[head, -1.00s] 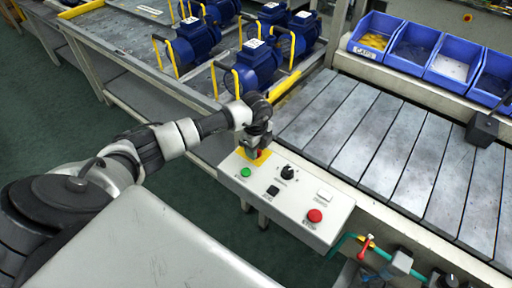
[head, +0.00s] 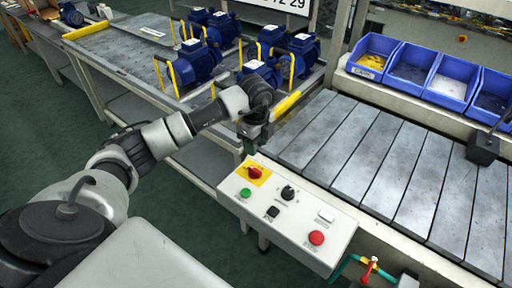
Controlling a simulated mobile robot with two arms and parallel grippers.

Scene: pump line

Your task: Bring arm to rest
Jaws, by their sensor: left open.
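My left arm comes in from the left in the head view. Its gripper (head: 251,140) hangs open, pointing down, just above and behind the far left corner of the control box, clear of the controls. The control box (head: 287,245) is light grey. It carries a red rotary switch on a yellow plate (head: 254,173), a green button (head: 245,193), a black selector knob (head: 288,193) and a red button (head: 316,238). My right gripper is out of view.
A slatted conveyor (head: 355,150) runs behind and right of the control box. Blue bins (head: 410,66) stand along its far side. Several blue pumps (head: 196,64) with yellow handles stand on the bench (head: 120,62) behind my arm. The green floor at left is open.

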